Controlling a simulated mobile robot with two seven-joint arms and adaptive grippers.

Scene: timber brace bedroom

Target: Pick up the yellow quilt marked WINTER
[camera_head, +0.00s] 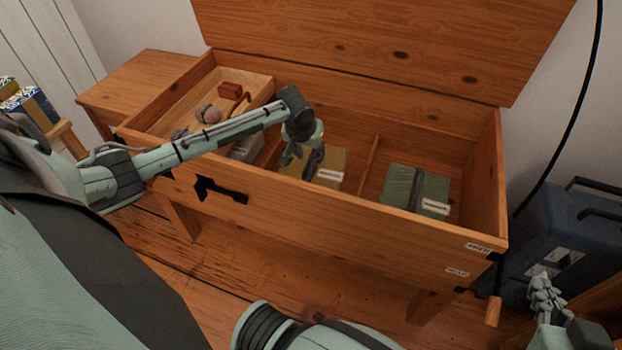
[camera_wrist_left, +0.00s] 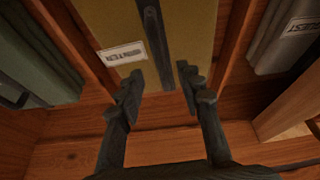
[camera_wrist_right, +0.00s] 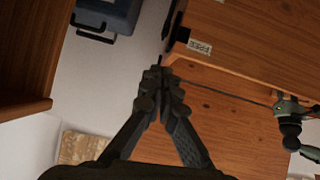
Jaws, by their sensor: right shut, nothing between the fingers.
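The yellow quilt (camera_head: 337,160) lies in the middle compartment of the open wooden chest, partly hidden by my left gripper (camera_head: 304,160). In the left wrist view, the quilt (camera_wrist_left: 190,35) shows a dark strap down its middle and a white label (camera_wrist_left: 122,53) that appears to read WINTER upside down. My left gripper (camera_wrist_left: 162,85) is open, its fingers spread on either side of the line of the strap, with nothing between them. Whether the fingertips touch the quilt is unclear. My right gripper (camera_head: 546,285) is shut and empty outside the chest's right end; it also shows in the right wrist view (camera_wrist_right: 160,80).
A green quilt (camera_head: 400,188) lies in the right compartment, and a grey labelled bundle (camera_wrist_left: 285,40) is beyond the other divider. A wooden tray (camera_head: 255,82) with small items sits at the chest's left. The raised lid (camera_head: 390,40) stands behind. A dark blue case (camera_head: 560,225) is at right.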

